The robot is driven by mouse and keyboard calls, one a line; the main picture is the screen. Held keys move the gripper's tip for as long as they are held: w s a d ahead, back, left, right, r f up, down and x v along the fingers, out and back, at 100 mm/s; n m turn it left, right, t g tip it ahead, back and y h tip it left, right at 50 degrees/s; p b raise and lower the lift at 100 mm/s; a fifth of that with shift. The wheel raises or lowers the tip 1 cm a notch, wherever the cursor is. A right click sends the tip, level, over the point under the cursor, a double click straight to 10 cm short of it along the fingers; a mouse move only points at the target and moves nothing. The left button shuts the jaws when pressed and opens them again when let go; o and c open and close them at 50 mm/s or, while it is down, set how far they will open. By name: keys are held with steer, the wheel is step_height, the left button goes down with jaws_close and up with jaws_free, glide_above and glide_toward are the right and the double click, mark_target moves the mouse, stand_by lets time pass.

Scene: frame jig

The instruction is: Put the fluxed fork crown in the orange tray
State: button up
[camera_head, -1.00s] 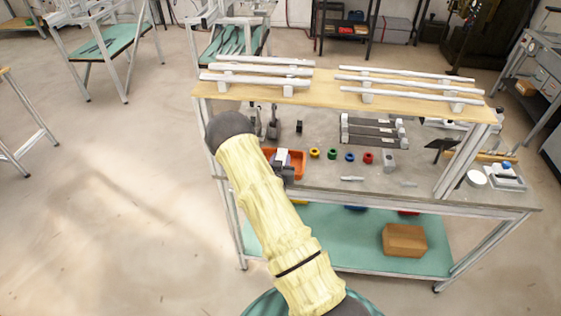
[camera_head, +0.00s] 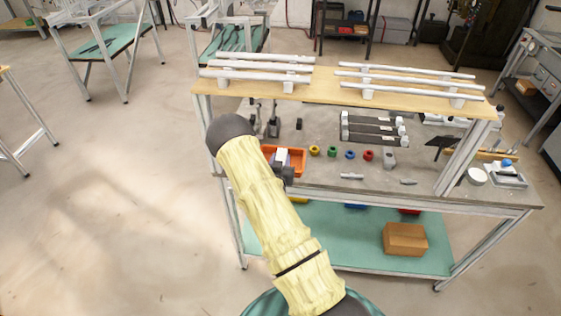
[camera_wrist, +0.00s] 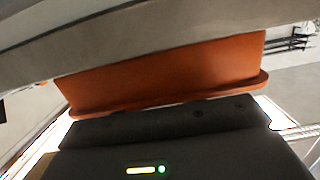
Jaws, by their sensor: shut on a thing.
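The orange tray (camera_head: 298,158) sits at the left front of the grey bench top. It also shows in the wrist view as an orange wall with a rim (camera_wrist: 165,80). My gripper (camera_head: 282,161) is at the tray, overlapping its left part in the head view. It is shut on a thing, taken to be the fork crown. A small pale patch shows at the jaws, but the held piece cannot be made out clearly. Whether it touches the tray floor cannot be told. A broad grey surface crosses the top of the wrist view, too close to identify.
A wooden shelf (camera_head: 330,93) with white tubes spans above the bench. Small coloured rings, a green one (camera_head: 332,152) among them, stand right of the tray, with a grey block (camera_head: 389,160) beyond. Dark stands (camera_head: 273,121) rise behind the tray.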

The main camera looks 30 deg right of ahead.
steer(key=o, duration=1.1)
steer(key=shift+s+a+f+g, duration=0.1)
steer(key=shift+s+f+g, duration=0.05)
steer(key=shift+f, duration=0.25)
steer(key=shift+s+a+f+g, duration=0.1)
steer(key=shift+s+f+g, duration=0.05)
steer(key=shift+f, duration=0.25)
steer(key=shift+r, duration=0.15)
steer(key=shift+d+r+p, duration=0.1)
steer(key=shift+r+p, duration=0.45)
steer(key=shift+p, duration=0.25)
steer(key=b+v, duration=0.3)
steer(key=v, duration=0.8)
steer(key=shift+s+r, duration=0.2)
